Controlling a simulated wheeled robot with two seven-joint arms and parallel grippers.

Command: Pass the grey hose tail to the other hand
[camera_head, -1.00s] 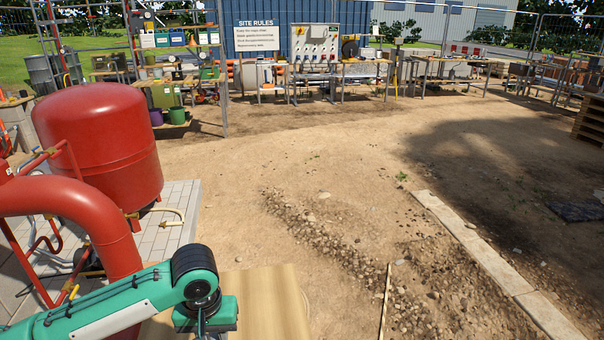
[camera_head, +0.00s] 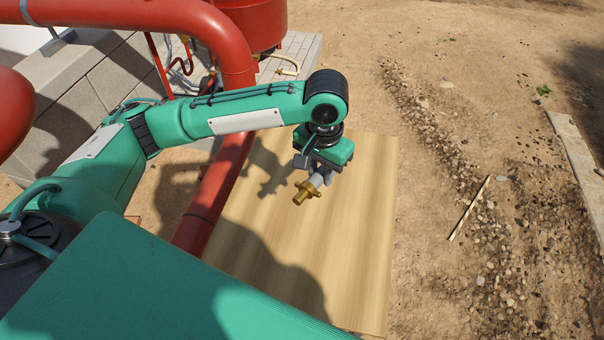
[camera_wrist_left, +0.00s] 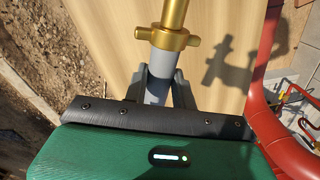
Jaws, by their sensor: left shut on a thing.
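The grey hose tail (camera_wrist_left: 157,90) is between the fingers of my left gripper (camera_wrist_left: 160,80) in the left wrist view. A brass fitting with side lugs (camera_wrist_left: 167,38) is at its far end. In the head view my left gripper (camera_head: 317,176) is shut on the hose tail's grey body, and the brass end (camera_head: 305,193) points down and to the left. The piece is held above a wooden board, with its shadow apart from it. The fingers hide part of the grey body. My right gripper is not in view.
The pale wooden board (camera_head: 340,255) below is bare. Thick red pipes (camera_head: 215,190) run to the left of it, near my left arm. A red tank (camera_head: 255,22) stands behind. Gravelly ground (camera_head: 480,225) with a thin stick lies to the right.

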